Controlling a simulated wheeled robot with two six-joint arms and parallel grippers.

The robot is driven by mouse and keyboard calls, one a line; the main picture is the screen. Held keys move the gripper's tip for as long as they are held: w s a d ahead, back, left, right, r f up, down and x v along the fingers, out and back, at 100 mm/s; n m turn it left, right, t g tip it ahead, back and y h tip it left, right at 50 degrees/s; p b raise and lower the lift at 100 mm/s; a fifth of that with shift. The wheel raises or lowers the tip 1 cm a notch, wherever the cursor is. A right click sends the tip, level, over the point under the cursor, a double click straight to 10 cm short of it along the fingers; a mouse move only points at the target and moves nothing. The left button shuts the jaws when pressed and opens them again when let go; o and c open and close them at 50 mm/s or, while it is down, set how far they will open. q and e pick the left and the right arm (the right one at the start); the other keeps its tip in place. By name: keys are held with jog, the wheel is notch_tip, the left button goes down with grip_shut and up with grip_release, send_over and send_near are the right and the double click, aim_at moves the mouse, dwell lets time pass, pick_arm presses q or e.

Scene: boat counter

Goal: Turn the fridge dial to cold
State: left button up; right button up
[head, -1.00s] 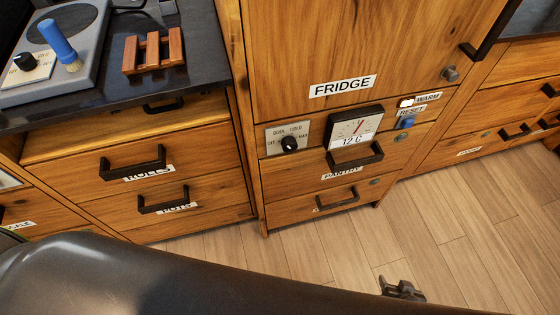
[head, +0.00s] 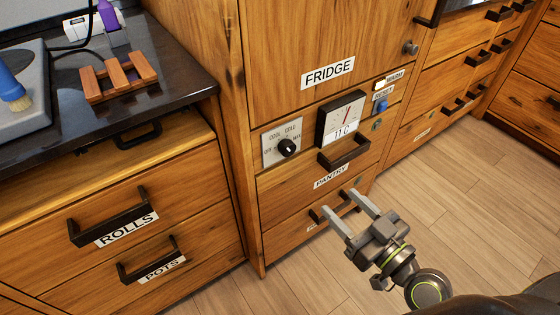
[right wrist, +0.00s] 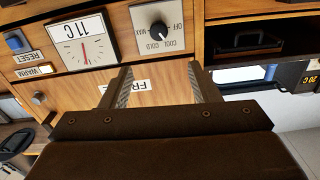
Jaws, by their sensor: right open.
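The fridge dial (head: 287,147) is a black round knob on a pale plate marked OFF, COOL, COLD and MAX, below the FRIDGE label (head: 327,72). In the right wrist view, upside down, the dial (right wrist: 158,33) has a white mark toward the COOL and COLD words; I cannot tell which. The temperature gauge (head: 341,118) beside it reads 11 C. My right gripper (head: 341,202) is open and empty, in front of the lower drawers and apart from the dial. In the wrist view its fingers (right wrist: 160,70) stand apart below the dial. My left gripper is not in view.
The pantry drawer handle (head: 344,152) juts out below the gauge. A WARM lamp and blue reset switch (head: 380,106) sit to its right. A wooden rack (head: 118,77) stands on the dark counter at left. The floor (head: 440,190) is clear at right.

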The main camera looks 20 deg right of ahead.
jog(key=p, duration=0.2)
send_near(290, 151)
jog(key=p+x, duration=0.1)
jog(key=x, duration=0.8)
jog(key=shift+p, duration=0.3)
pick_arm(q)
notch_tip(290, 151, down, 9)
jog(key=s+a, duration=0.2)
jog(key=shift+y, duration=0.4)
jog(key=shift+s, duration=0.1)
pick_arm(e)
jog(key=c, duration=1)
